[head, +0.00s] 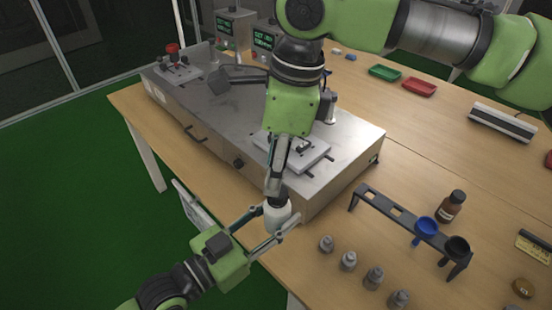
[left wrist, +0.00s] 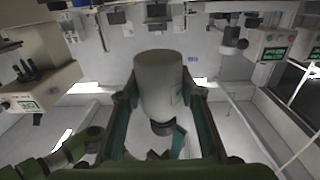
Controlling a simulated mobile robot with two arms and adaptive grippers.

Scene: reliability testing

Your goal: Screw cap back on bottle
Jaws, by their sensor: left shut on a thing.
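A white bottle (head: 278,214) is held in the air near the table's front edge. My left gripper (head: 265,228) is shut on its body from the lower left. In the left wrist view the bottle (left wrist: 158,84) sits between the two fingers (left wrist: 163,108), with a narrow dark end pointing down in the picture. My right gripper (head: 272,190) comes from above, fingers pointing down at the bottle's top. The fingers hide the top, so I cannot tell whether a cap is there or gripped.
A large metal bench unit (head: 215,118) fills the table behind the bottle. A black rack (head: 398,219) with a blue funnel (head: 426,227), a brown bottle (head: 451,207) and several small grey bottles (head: 348,261) stand to the right. Red (head: 419,87) and green (head: 385,72) trays lie farther back.

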